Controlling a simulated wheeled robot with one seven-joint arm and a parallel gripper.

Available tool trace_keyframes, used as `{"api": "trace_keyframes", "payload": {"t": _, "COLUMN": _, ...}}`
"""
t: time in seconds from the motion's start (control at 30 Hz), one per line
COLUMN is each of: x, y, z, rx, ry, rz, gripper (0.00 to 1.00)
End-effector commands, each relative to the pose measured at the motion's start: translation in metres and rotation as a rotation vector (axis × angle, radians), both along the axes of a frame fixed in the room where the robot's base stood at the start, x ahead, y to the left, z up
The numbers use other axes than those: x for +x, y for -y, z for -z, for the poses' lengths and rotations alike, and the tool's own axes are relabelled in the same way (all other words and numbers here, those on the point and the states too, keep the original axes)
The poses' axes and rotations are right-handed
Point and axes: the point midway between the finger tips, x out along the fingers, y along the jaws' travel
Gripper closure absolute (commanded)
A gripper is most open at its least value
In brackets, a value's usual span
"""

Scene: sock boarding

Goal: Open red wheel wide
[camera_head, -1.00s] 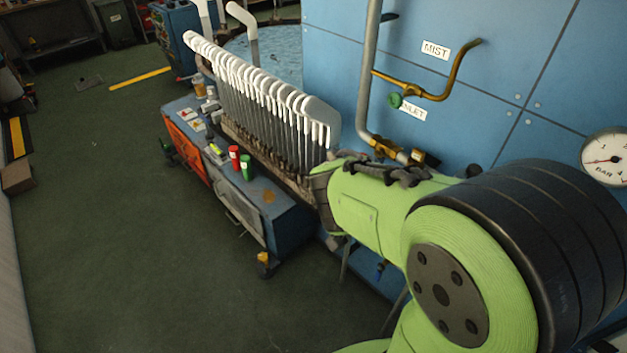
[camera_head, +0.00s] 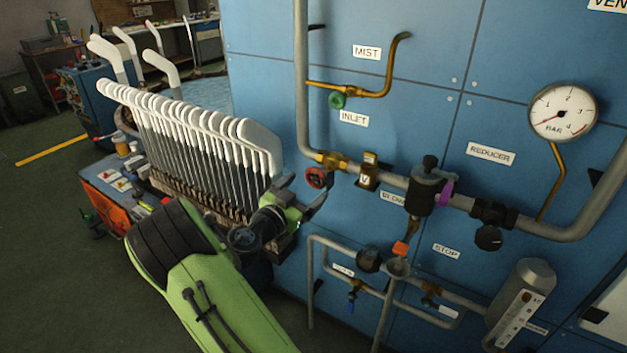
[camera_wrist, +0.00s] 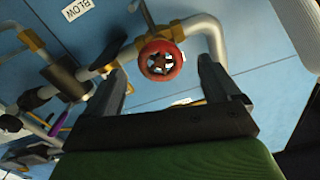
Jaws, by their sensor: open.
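The red wheel (camera_head: 318,178) is a small red handwheel on the inlet pipe, below the INLET label and left of a brass fitting. In the wrist view the red wheel (camera_wrist: 161,60) faces me, with dark spokes, at upper centre. My gripper (camera_head: 304,202) is just below and left of the wheel in the head view. In the wrist view my gripper (camera_wrist: 160,78) is open and empty, its two dark fingers apart. The wheel shows between and beyond the fingertips. I cannot tell any contact with it.
A rack of white-topped sock boards (camera_head: 195,130) stands left of my gripper. Right of the wheel, the grey pipe carries a brass valve (camera_head: 368,172), a reducer (camera_head: 428,190) and a pressure gauge (camera_head: 562,110). Lower pipes run below.

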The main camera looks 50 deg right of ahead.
Motion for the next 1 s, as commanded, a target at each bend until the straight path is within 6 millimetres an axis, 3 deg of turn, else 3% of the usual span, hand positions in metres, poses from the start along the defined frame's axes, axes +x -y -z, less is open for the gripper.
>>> {"api": "trace_keyframes", "payload": {"t": 0.1, "x": 0.001, "y": 0.028, "z": -0.001, "rx": -0.002, "ry": 0.002, "rz": 0.006, "gripper": 0.10}}
{"api": "trace_keyframes", "payload": {"t": 0.23, "x": 0.004, "y": 0.047, "z": -0.001, "rx": 0.000, "ry": 0.000, "rz": 0.003, "gripper": 0.10}}
{"api": "trace_keyframes", "payload": {"t": 0.57, "x": 0.005, "y": 0.054, "z": 0.000, "rx": 0.000, "ry": -0.001, "rz": 0.000, "gripper": 0.10}}
{"api": "trace_keyframes", "payload": {"t": 0.9, "x": 0.005, "y": 0.054, "z": 0.000, "rx": 0.001, "ry": -0.001, "rz": 0.001, "gripper": 0.61}}
{"api": "trace_keyframes", "payload": {"t": 1.0, "x": 0.005, "y": 0.054, "z": 0.000, "rx": 0.001, "ry": -0.003, "rz": 0.001, "gripper": 0.61}}
